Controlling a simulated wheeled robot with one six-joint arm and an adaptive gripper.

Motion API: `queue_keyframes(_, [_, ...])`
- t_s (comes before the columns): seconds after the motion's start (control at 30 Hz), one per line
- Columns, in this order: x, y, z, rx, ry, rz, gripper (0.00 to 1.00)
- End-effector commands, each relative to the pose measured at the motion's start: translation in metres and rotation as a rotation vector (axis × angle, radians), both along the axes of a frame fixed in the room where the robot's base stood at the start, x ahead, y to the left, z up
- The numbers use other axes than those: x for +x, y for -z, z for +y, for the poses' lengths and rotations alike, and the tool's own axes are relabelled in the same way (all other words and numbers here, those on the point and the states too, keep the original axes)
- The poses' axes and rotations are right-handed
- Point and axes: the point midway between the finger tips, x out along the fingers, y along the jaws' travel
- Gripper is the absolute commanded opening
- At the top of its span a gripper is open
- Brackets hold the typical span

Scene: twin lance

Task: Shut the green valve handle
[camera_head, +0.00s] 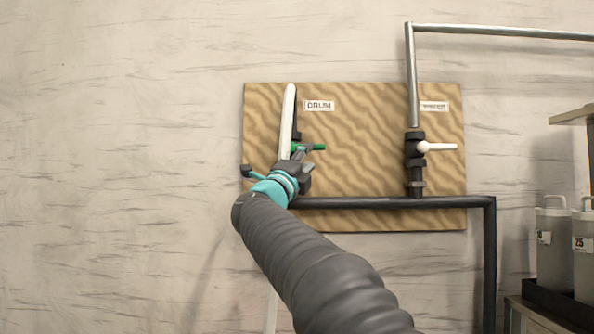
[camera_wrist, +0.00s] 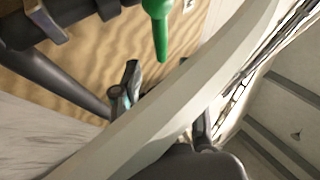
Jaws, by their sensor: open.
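The green valve handle (camera_head: 318,147) sticks out to the right, crosswise to its upright pipe, beside a white hose or pipe (camera_head: 288,120) on the left of the wooden board. In the wrist view the green handle (camera_wrist: 158,25) hangs in from the top edge. My gripper (camera_head: 301,160) is open at the valve in the head view, with the handle's tip showing just past it. In the wrist view the fingers of my gripper (camera_wrist: 163,108) are apart and the pale hose crosses in front of them. I see nothing held. The arm hides the valve body; contact with the handle is unclear.
The wooden board (camera_head: 360,215) also carries a second valve with a white handle (camera_head: 440,147) pointing right. A dark pipe (camera_head: 400,203) runs along its lower part. Grey canisters (camera_head: 553,245) stand on a shelf at the right. The wall at left is bare.

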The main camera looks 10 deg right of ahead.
Motion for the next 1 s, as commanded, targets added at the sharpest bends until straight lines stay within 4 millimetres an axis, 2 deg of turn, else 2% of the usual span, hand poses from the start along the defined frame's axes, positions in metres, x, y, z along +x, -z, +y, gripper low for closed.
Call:
queue_keyframes(0.2, [-0.022,0.017,0.021,-0.001,-0.002,0.001,0.42])
queue_keyframes(0.4, [-0.032,0.026,0.029,0.001,0.0,0.001,0.42])
queue_keyframes(1.0, [-0.034,0.027,0.03,0.001,0.001,0.0,0.42])
